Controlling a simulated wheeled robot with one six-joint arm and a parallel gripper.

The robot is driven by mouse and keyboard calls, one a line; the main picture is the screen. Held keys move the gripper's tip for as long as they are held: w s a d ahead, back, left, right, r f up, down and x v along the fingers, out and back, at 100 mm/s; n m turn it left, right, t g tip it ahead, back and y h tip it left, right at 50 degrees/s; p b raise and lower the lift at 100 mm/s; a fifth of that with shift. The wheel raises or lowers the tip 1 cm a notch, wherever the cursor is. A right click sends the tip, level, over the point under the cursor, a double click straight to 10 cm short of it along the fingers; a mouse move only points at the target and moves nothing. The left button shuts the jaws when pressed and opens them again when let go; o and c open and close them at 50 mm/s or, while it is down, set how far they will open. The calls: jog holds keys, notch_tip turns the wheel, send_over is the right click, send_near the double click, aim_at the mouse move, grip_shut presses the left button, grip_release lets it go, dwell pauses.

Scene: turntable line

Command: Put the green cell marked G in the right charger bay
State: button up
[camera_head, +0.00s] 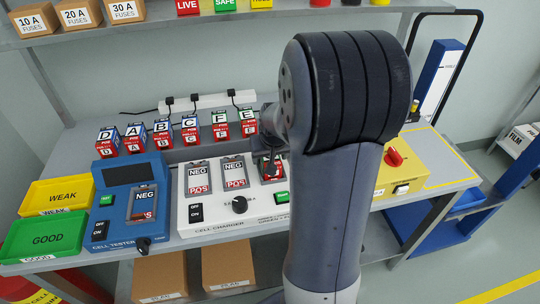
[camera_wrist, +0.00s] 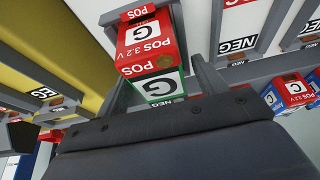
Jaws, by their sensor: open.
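The green and red cell marked G (camera_wrist: 150,50) is in the right bay (camera_head: 275,180) of the white cell charger (camera_head: 215,220). In the wrist view its red POS end lies by the bay's red POS label (camera_wrist: 137,13), and its green part is nearest my gripper. My gripper (camera_head: 271,158) is down at that bay. In the wrist view its open fingers (camera_wrist: 163,40) stand on either side of the cell. Whether the cell is fully seated is hard to tell. The left bay (camera_head: 199,178) and middle bay (camera_head: 234,173) of the charger look empty.
Several lettered cells (camera_head: 162,135) stand in a row behind the charger, below a white power strip (camera_head: 207,102). A blue cell tester (camera_head: 128,205) and yellow and green trays (camera_head: 45,232) are at left. A yellow unit with a red knob (camera_head: 397,175) is at right.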

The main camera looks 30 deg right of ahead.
jog(key=v, duration=1.2)
dwell(0.3)
jog(key=x, duration=1.2)
jog(key=shift+f, duration=0.25)
jog(key=shift+w+r, duration=0.1)
jog(key=shift+r, duration=1.2)
